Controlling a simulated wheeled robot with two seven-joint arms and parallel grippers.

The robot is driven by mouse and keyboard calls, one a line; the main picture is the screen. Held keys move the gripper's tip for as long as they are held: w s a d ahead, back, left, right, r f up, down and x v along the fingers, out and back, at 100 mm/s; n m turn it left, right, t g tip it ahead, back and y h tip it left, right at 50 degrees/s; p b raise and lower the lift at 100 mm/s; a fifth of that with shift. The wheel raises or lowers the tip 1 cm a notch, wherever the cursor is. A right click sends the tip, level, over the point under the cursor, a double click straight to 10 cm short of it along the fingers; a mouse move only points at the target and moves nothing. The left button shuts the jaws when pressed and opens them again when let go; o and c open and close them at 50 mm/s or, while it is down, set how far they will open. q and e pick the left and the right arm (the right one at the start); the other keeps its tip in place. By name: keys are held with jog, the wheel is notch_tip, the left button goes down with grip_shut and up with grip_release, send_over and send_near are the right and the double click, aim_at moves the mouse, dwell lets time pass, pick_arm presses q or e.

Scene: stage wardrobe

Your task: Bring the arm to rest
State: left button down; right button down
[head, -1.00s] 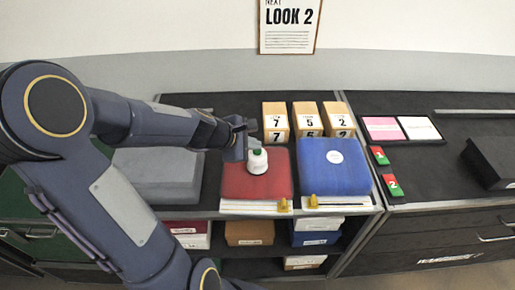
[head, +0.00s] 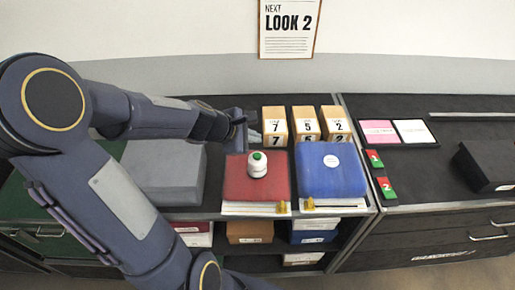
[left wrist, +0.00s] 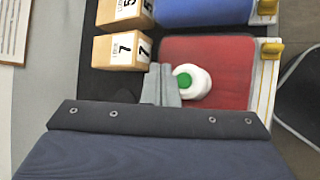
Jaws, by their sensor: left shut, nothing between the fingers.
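My left arm comes in from the left in the head view. Its gripper (head: 244,130) is shut and empty, behind and a little left of a white bottle with a green cap (head: 257,165). The bottle stands upright on the red cushion (head: 277,178). In the left wrist view the shut fingers (left wrist: 161,84) show close to the bottle (left wrist: 203,85), with the red cushion (left wrist: 237,62) around it. I cannot tell from that view whether they touch; in the head view they look apart. My right gripper is not in view.
A blue cushion (head: 331,172) lies right of the red one. Several numbered wooden blocks (head: 305,125) stand behind them. A grey box (head: 163,172) lies under my arm. Pink and white cards (head: 378,132) and red-green tags (head: 386,188) lie on the right counter, with a black box (head: 487,167).

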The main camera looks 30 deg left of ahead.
pick_arm(q)
jog(key=shift+r+p, duration=0.3)
jog(key=shift+r, duration=0.4)
jog(key=s+d+r+m+h, duration=0.1)
jog(key=s+d+r+m, duration=0.4)
jog(key=s+m, duration=0.15)
jog(key=s+d+m+g, duration=0.2)
jog(key=s+d+m, duration=0.1)
jog(key=s+m, duration=1.1)
jog(key=shift+s+g+y, duration=0.35)
jog(key=shift+g+y, duration=0.05)
